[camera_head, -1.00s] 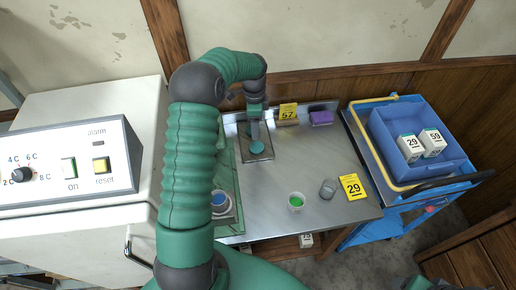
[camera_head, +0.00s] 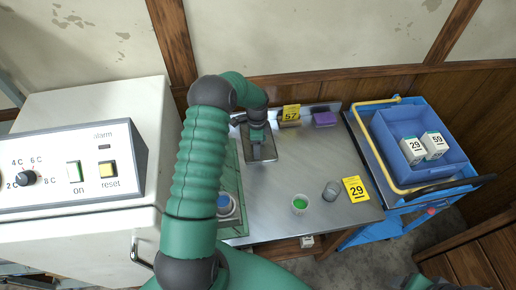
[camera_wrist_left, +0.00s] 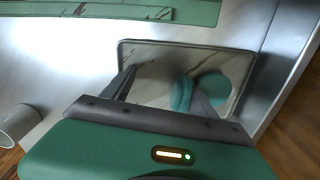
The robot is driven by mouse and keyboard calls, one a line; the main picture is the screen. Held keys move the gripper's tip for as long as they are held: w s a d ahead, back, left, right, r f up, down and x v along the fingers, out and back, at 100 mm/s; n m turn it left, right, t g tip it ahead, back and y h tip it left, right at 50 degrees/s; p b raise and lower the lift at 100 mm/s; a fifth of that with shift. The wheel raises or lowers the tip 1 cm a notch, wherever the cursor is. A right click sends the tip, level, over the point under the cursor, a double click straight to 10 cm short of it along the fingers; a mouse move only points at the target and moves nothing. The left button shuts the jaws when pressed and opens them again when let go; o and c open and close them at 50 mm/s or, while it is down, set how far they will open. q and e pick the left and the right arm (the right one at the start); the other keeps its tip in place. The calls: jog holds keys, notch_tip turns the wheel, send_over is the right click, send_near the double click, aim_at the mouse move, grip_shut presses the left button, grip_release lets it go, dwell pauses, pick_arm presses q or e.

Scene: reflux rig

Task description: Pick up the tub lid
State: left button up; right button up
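My left gripper (camera_head: 260,146) is over the small metal tray (camera_head: 262,155) at the back left of the steel table. In the left wrist view its two dark fingers (camera_wrist_left: 160,88) stand apart over the same tray (camera_wrist_left: 150,52). A flat teal disc (camera_wrist_left: 213,86), which looks like the tub lid, is on the tray partly behind the right-hand finger. A second teal rounded shape (camera_wrist_left: 181,95) shows on that finger's inner side; I cannot tell whether it touches the finger. The disc is hidden in the head view. A white tub (camera_head: 300,204) with green contents stands at the front.
A grey cup (camera_head: 331,190) and a yellow 29 card (camera_head: 355,188) are beside the tub. A yellow 57 card (camera_head: 291,113) and a purple block (camera_head: 325,118) are at the back. A blue crate (camera_head: 384,135) holds two white boxes. The table middle is clear.

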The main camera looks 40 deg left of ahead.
pick_arm(q)
jog(key=shift+w+d, duration=0.2)
jog(key=shift+d, duration=0.65)
jog(key=c, duration=0.9)
jog(key=shift+r, duration=0.1)
grip_shut()
jog(key=shift+a, duration=0.3)
